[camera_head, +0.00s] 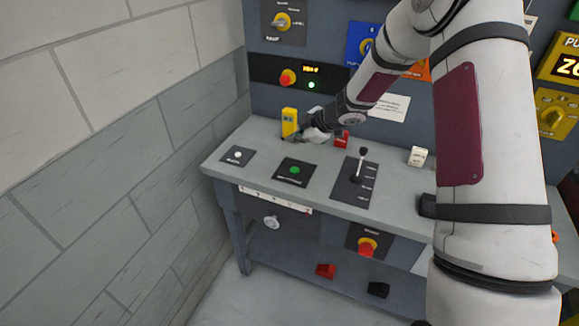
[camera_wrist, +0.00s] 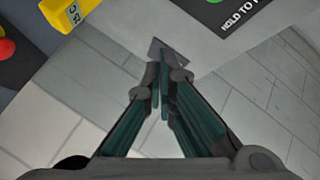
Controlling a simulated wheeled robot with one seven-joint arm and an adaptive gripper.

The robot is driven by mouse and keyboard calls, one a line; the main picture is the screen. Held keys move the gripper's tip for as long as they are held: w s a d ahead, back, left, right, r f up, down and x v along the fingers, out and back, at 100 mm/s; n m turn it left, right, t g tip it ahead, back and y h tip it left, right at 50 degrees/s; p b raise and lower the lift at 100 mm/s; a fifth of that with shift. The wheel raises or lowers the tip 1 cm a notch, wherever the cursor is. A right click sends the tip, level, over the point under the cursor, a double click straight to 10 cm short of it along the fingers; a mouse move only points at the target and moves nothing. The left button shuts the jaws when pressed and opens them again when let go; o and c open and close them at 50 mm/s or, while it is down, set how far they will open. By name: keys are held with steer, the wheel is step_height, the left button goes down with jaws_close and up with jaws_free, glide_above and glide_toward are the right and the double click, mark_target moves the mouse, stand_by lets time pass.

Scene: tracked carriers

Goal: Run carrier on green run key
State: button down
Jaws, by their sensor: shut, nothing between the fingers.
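The green run key (camera_head: 295,170) is a round green button on a dark plate on the bench top. In the wrist view only its edge (camera_wrist: 216,1) shows at the top, beside lettering that reads "HOLD TO". My gripper (camera_head: 290,139) is behind the key, near the back of the bench, apart from it and close to a yellow block (camera_head: 290,122). In the wrist view my gripper (camera_wrist: 160,78) has its fingers together with nothing between them. The yellow block (camera_wrist: 68,14) also shows there at the upper left. I cannot tell which thing is the carrier.
A plate with a white button (camera_head: 238,155) lies left of the key, and a lever (camera_head: 360,165) stands to its right. A red block (camera_head: 341,138) and a white block (camera_head: 418,156) stand farther right. A brick wall (camera_head: 100,180) bounds the left side.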

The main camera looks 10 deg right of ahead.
steer(key=shift+a+f, duration=0.15)
steer(key=shift+f, duration=0.05)
steer(key=b, duration=0.5)
glide_above(294, 171)
step_height(294, 171, down, 6)
steer(key=shift+w+a+r, duration=0.1)
steer(key=shift+w, duration=0.05)
steer(key=shift+f+b, duration=1.35)
steer(key=shift+f, duration=0.15)
steer(key=shift+f, duration=0.45)
